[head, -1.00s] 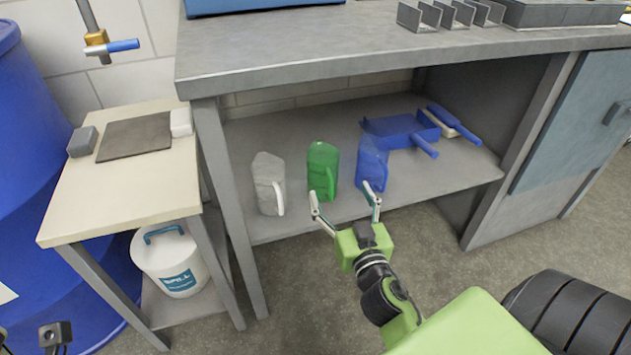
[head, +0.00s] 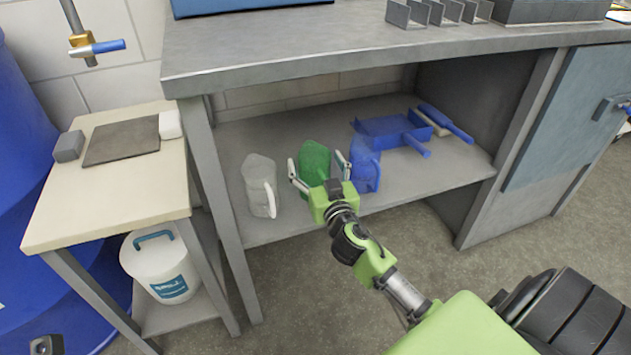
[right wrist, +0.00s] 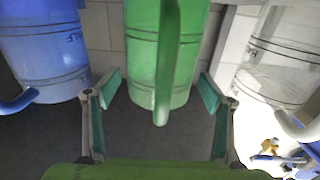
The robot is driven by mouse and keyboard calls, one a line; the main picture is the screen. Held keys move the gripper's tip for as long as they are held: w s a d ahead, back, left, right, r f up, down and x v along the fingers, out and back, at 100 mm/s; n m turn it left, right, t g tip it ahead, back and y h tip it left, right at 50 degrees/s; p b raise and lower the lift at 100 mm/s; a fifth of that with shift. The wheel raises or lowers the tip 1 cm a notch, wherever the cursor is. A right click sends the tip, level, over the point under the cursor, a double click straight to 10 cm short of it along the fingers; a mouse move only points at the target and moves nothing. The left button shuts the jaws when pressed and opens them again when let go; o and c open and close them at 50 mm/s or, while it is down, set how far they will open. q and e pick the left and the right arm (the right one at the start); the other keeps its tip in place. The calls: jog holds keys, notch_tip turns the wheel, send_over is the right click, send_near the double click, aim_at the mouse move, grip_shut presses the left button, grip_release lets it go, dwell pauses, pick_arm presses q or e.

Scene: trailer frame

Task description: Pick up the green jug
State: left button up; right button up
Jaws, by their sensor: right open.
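The green jug (head: 314,160) stands on the lower shelf (head: 400,184) of the bench, between a clear jug and a blue jug. My right gripper (head: 318,172) is open in front of it, and its fingers partly hide the jug in the head view. In the right wrist view the green jug (right wrist: 147,55) is upright, with its handle facing me between the spread fingertips of my right gripper (right wrist: 160,92). Nothing is in its grasp. The left wrist view is not given, and my left gripper is not in the head view.
The clear jug (head: 258,185) stands close on the left and the blue jug (head: 365,168) close on the right. A blue dustpan (head: 385,128) and brush (head: 446,122) lie further right. The bench leg (head: 222,210) and the tabletop (head: 300,62) bound the shelf opening.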

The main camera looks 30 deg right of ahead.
jog(key=shift+w+d, duration=0.1)
jog(key=shift+w, duration=0.2)
jog(key=c, duration=1.6)
jog(key=shift+o, duration=0.2)
jog(key=shift+r, duration=0.1)
